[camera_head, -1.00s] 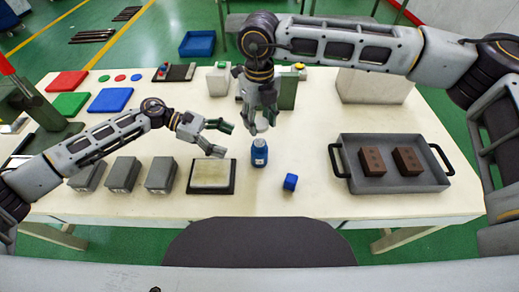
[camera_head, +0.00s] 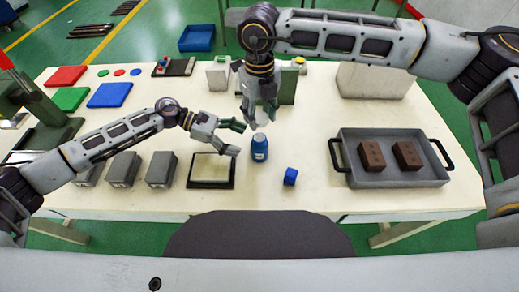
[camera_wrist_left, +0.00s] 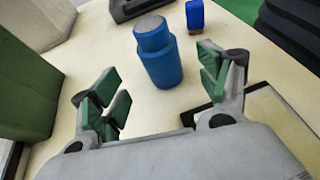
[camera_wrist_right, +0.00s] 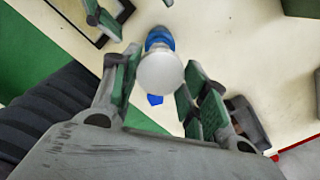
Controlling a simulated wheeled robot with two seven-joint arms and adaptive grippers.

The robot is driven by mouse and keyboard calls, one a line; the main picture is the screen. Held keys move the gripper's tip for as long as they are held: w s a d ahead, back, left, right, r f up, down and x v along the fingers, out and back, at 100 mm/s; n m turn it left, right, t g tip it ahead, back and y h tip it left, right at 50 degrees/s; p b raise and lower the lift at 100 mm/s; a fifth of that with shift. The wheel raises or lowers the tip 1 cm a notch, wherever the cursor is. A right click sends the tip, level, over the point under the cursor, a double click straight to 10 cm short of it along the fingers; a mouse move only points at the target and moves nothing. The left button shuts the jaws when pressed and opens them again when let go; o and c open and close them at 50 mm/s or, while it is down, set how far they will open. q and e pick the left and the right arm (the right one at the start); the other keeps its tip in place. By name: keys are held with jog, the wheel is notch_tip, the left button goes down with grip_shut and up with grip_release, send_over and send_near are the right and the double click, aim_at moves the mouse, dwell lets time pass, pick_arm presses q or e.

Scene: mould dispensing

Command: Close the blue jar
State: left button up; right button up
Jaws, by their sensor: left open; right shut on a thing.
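The blue jar (camera_head: 260,150) stands upright on the table; it also shows in the left wrist view (camera_wrist_left: 160,60), with a grey, flat top. My left gripper (camera_head: 238,138) is open, its fingers just left of the jar in the head view. In the left wrist view the jar is ahead, between the spread fingers (camera_wrist_left: 158,76). My right gripper (camera_head: 262,108) points down above the jar, shut on a white round piece (camera_wrist_right: 160,72) that looks like a lid. That piece hides part of the jar (camera_wrist_right: 158,38) in the right wrist view. Whether they touch is unclear.
A dark-framed pale slab (camera_head: 210,185) lies left, beside several grey blocks (camera_head: 161,170). A grey tray (camera_head: 348,178) with two brown blocks stands at right. Containers stand behind my right gripper.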

pick_arm(q)
jog(key=shift+x, duration=3.85)
jog(key=c, duration=1.5)
jog(key=shift+c, duration=0.2)
pick_arm(e)
send_over(260, 138)
jog(key=shift+w+f, duration=0.1)
jog(key=shift+f, duration=2.35)
jog(key=shift+f, duration=0.1)
jog(key=shift+f, duration=0.8)
jog(key=shift+f, duration=0.55)
pick_arm(q)
grip_shut()
